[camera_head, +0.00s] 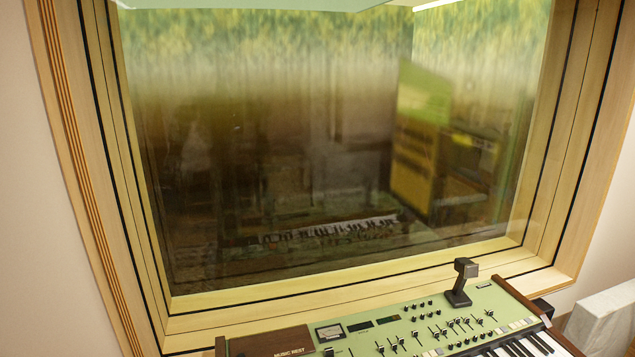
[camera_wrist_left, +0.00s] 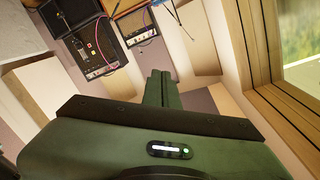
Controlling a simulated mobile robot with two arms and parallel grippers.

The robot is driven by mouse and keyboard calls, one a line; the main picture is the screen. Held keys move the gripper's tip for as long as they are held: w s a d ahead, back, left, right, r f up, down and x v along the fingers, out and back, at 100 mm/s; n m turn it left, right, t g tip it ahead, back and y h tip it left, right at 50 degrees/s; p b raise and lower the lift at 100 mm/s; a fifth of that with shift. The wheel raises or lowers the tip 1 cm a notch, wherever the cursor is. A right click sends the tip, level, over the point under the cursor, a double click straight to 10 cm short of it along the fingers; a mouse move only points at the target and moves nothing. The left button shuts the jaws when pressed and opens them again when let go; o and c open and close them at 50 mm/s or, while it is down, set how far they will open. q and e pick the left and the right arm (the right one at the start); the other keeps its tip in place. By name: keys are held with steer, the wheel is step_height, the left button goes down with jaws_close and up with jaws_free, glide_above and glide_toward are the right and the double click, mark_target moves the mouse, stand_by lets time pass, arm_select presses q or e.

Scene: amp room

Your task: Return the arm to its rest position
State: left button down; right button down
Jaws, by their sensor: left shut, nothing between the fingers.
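My left gripper (camera_wrist_left: 160,76) shows in the left wrist view, a dark green body with its two fingers side by side. It is shut, and nothing is between the fingers. The fingers point towards the floor and wall area and touch nothing that I can see. Neither of my arms shows in the head view. My right gripper is in neither view.
In the head view, a green keyboard (camera_head: 400,335) with a dark upright fitting (camera_head: 462,283) stands below a wood-framed window (camera_head: 300,150). A pale block (camera_head: 605,318) is at right. The left wrist view shows black amplifiers (camera_wrist_left: 92,48), an orange-framed amplifier (camera_wrist_left: 140,25) and cables.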

arm_select(q)
steer(key=w+a+r+n+t+y, duration=0.3)
steer(key=w+a+r+n+t, duration=0.1)
steer(key=a+n+t, duration=0.35)
steer(key=w+a+r+n+t+y, duration=0.4)
steer(key=a+n+t, duration=0.2)
steer(key=n+t, duration=0.15)
steer(key=s+a+f+n+g+y, duration=0.35)
steer(key=a+f+n+y, duration=0.25)
steer(key=a+f+y, duration=0.55)
steer(key=s+a+f+g+h, duration=0.1)
steer(key=s+a+f+g, duration=0.3)
steer(key=s, duration=0.4)
steer(key=s+a+f+g, duration=0.1)
steer(key=s+f+g, duration=0.35)
steer(key=s, duration=0.25)
steer(key=s+a+f+g+h, duration=0.1)
steer(key=s+a+f+g, duration=0.2)
steer(key=s+f, duration=0.4)
step_height(320, 180, down, 23)
steer(key=s+m+g, duration=0.1)
steer(key=s+a+f+g, duration=0.1)
steer(key=s+a+f, duration=0.2)
steer(key=s+f, duration=1.5)
steer(key=shift+f+b, duration=0.4)
